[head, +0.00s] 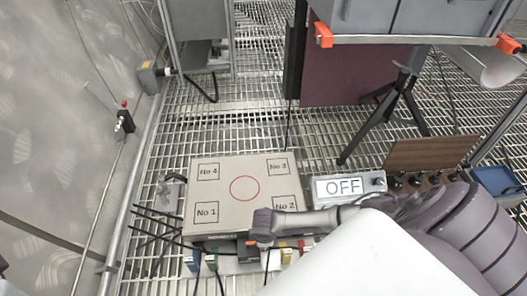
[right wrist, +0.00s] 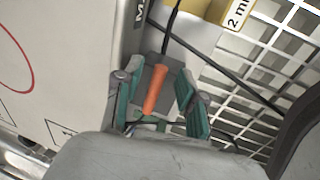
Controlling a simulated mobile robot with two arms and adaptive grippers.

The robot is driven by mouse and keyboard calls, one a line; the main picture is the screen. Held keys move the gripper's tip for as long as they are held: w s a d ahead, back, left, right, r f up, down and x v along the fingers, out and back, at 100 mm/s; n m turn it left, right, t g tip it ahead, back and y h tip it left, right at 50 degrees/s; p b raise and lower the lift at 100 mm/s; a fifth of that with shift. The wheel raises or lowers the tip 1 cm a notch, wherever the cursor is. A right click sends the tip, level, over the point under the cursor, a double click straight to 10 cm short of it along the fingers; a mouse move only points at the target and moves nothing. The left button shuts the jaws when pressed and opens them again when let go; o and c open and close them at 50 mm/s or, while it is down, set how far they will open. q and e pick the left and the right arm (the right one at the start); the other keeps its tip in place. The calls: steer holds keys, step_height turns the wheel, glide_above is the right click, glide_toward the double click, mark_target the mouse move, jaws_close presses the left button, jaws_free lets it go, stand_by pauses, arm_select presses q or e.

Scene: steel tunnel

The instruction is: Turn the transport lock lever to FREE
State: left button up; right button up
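A lever with an orange handle (right wrist: 155,89) sits at the front side of the light grey box (head: 225,185) marked No 1 to No 4. My right gripper (right wrist: 160,100) is open, with one teal-padded finger on each side of the handle. Gaps show between the handle and both fingers. In the head view my right gripper (head: 259,228) is at the box's front edge, and a small orange tip (head: 250,243) shows just below it. No FREE marking is readable. My left gripper is not in view.
A display unit reading OFF (head: 345,187) stands right of the box. Several coloured blocks and cables lie along the box's front, including a yellow block marked 2 mm (right wrist: 233,14). A brown panel with black knobs (head: 430,154) is farther right. The floor is open steel grating (head: 250,120).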

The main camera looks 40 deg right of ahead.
jaws_close()
steer(key=shift+r, duration=0.1)
